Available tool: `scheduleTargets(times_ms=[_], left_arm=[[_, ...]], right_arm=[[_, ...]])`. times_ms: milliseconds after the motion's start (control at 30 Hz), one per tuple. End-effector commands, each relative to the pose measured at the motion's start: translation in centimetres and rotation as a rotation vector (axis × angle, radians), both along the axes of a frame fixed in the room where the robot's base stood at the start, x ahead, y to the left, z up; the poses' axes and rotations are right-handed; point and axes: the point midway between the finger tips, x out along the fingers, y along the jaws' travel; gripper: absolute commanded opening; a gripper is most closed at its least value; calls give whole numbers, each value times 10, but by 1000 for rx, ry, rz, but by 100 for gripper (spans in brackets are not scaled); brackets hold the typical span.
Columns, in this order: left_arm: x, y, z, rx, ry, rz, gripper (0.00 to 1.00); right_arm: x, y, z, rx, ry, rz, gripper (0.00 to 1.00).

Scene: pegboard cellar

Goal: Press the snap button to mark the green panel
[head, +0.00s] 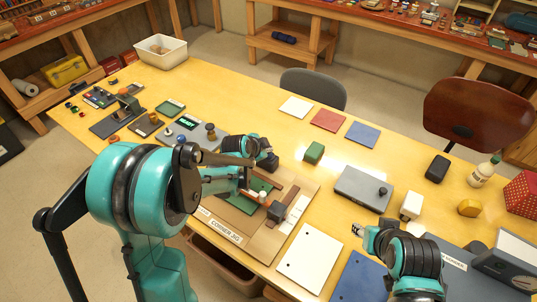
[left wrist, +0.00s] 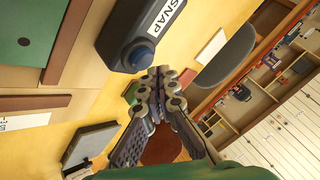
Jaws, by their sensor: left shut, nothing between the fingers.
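The green panel (head: 241,203) lies in the tan corner jig, partly hidden by my left arm. It also shows in the left wrist view (left wrist: 28,38) beside a brown strip. The dark SNAP box (left wrist: 124,38) has a white label and a blue round button (left wrist: 140,53). In the head view the box (head: 269,163) is mostly hidden behind my left wrist. My left gripper (left wrist: 160,76) is shut and empty, its fingertips close to the button; I cannot tell whether they touch. My right gripper (head: 358,231) is low at the right, its finger state unclear.
A green block (head: 314,152) and a grey box with a knob (head: 364,189) stand right of the jig. White, red and blue sheets lie at the back. Small devices fill the left. A white bin (head: 160,52) stands at the far left corner. Clear table surrounds the green block.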

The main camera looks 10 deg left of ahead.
Motion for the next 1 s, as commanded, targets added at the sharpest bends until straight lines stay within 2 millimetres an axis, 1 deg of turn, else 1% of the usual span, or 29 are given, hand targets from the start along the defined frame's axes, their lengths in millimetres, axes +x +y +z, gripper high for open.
scheduleTargets(times_ms=[33,133,500,1000], left_arm=[[0,0,-4,0,0,0,0],[0,0,-7,0,0,0,0],[0,0,-6,0,0,0,0],[0,0,-12,0,0,0,0]], right_arm=[[0,0,-4,0,0,0,40],[0,0,-7,0,0,0,40],[0,0,-6,0,0,0,40],[0,0,-12,0,0,0,40]])
